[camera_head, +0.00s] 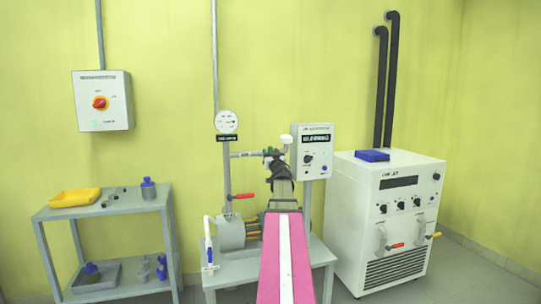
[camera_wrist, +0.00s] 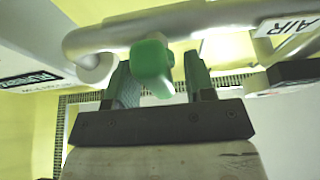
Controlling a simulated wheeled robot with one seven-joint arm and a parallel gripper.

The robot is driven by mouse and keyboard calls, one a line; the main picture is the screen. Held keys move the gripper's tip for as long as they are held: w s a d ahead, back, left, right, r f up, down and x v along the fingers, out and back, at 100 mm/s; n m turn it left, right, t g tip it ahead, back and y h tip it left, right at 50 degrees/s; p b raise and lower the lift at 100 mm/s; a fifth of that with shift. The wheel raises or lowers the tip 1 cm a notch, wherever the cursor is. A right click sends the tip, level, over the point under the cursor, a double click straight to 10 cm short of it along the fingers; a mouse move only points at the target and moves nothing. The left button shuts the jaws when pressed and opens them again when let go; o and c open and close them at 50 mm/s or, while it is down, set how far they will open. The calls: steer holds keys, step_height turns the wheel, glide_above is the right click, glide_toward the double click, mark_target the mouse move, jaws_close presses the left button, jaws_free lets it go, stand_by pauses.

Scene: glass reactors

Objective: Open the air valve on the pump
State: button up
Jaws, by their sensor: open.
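In the wrist view, a green valve handle (camera_wrist: 152,62) hangs from a silver pipe (camera_wrist: 200,22) that bears an AIR label (camera_wrist: 290,24). My gripper (camera_wrist: 158,66) is open, with one green finger on each side of the handle. The handle sits between the fingers, and a gap shows on either side, so it does not look clamped. In the head view, the pump (camera_head: 231,233) sits on a low grey table, and the AIR label (camera_head: 246,155) is on the pipe above it. My arm hides much of the pump's right side and most of the valve there.
A control box (camera_head: 311,150) stands close to the right of the valve. A red-handled valve (camera_head: 245,196) sits lower on the pipe, below a round gauge (camera_head: 227,122). A white chiller cabinet (camera_head: 385,225) stands at right, a grey shelf cart (camera_head: 105,209) at left.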

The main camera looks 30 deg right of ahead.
steer(key=c, duration=0.8)
steer(key=shift+n, duration=0.5)
steer(key=n+y, duration=0.2)
steer(key=n, duration=0.2)
steer(key=shift+a+y, duration=0.1)
steer(key=shift+y, duration=0.2)
steer(key=n+y, duration=0.1)
steer(key=n, duration=0.2)
steer(key=n+y, duration=0.2)
steer(key=n, duration=0.1)
steer(key=shift+a+f+n+g, duration=0.1)
steer(key=shift+a+n+g, duration=0.05)
steer(key=shift+n+g, duration=0.15)
steer(key=n+y, duration=0.1)
steer(key=n, duration=0.1)
steer(key=n+g, duration=0.1)
steer(key=n, duration=0.2)
steer(key=shift+a+f+n+g+y, duration=0.1)
steer(key=shift+n+g+y, duration=0.2)
steer(key=shift+y, duration=0.1)
steer(key=shift+a+f+n+g, duration=0.15)
steer(key=shift+n+g, duration=0.65)
steer(key=shift+n, duration=1.2)
